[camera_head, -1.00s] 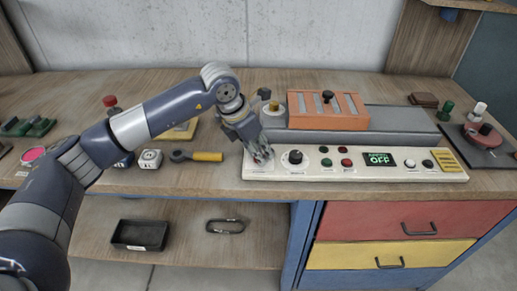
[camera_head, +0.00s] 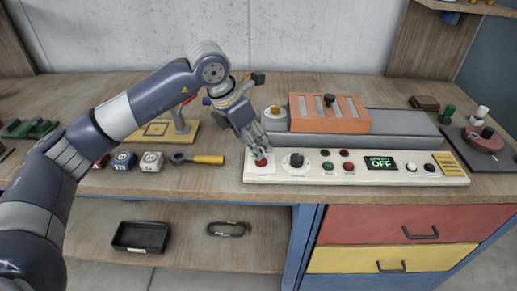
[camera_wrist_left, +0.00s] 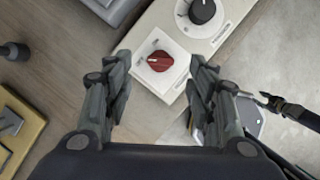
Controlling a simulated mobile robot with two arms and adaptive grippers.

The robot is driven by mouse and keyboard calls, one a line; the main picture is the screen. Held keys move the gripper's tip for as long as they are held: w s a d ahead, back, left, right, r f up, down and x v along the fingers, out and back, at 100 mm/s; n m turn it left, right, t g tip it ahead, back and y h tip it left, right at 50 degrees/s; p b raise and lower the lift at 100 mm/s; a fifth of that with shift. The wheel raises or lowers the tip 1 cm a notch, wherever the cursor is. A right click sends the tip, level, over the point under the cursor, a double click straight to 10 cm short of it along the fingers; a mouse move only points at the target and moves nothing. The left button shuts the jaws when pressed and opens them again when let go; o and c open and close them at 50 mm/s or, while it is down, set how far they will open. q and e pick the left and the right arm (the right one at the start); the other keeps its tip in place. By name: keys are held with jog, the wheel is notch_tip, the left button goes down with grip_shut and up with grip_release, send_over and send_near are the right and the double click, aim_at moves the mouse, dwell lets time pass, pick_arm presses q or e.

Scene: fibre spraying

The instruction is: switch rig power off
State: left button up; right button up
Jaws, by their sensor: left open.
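The rig's white control panel (camera_head: 330,176) runs along the front of the bench. A red rotary switch (camera_head: 261,162) sits at its left end. In the left wrist view the red switch (camera_wrist_left: 158,61) stands on a white square plate, beyond and between my fingertips. My left gripper (camera_head: 257,147) is above and just behind the red switch in the head view. It is open and empty, with a finger on each side in the left wrist view (camera_wrist_left: 158,75). A green-lit display (camera_head: 380,163) on the panel reads OFF. My right gripper is not in view.
A black knob (camera_head: 296,160) is right of the red switch, followed by small buttons and a white button (camera_head: 411,166). An orange slotted block (camera_head: 329,115) sits on the grey rig behind.

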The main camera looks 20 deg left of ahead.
pick_arm(q)
jog(key=v, duration=0.6)
jog(key=shift+r, duration=0.25)
jog(key=shift+s, duration=0.15)
